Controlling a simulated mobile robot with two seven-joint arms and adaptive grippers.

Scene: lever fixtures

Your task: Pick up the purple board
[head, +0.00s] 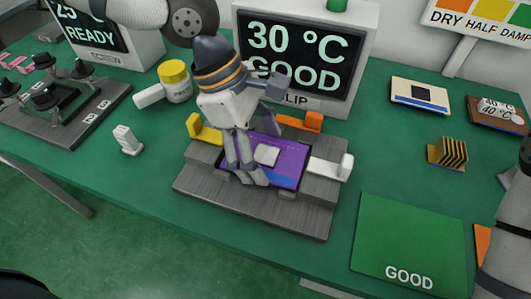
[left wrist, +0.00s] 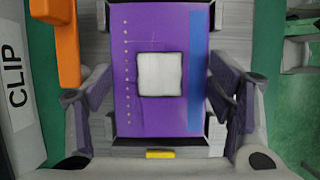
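The purple board (head: 291,160) lies flat in a grey fixture (head: 300,215), with a pale square chip on its top and a blue strip along one edge. It also shows in the left wrist view (left wrist: 150,115). My left gripper (head: 250,178) points down over the board and partly hides it in the head view. In the left wrist view its fingers (left wrist: 162,90) are apart, one on each side of the board; I cannot tell whether they touch its edges. My right gripper is not in view; only part of my right arm shows.
Around the board are a yellow lever (head: 205,131), an orange lever (head: 302,122) and a white lever (head: 330,167). A display (head: 300,55) reading "30 °C GOOD" stands behind. A green "GOOD" mat (head: 410,240) lies at right. A yellow-lidded jar (head: 175,82) stands left.

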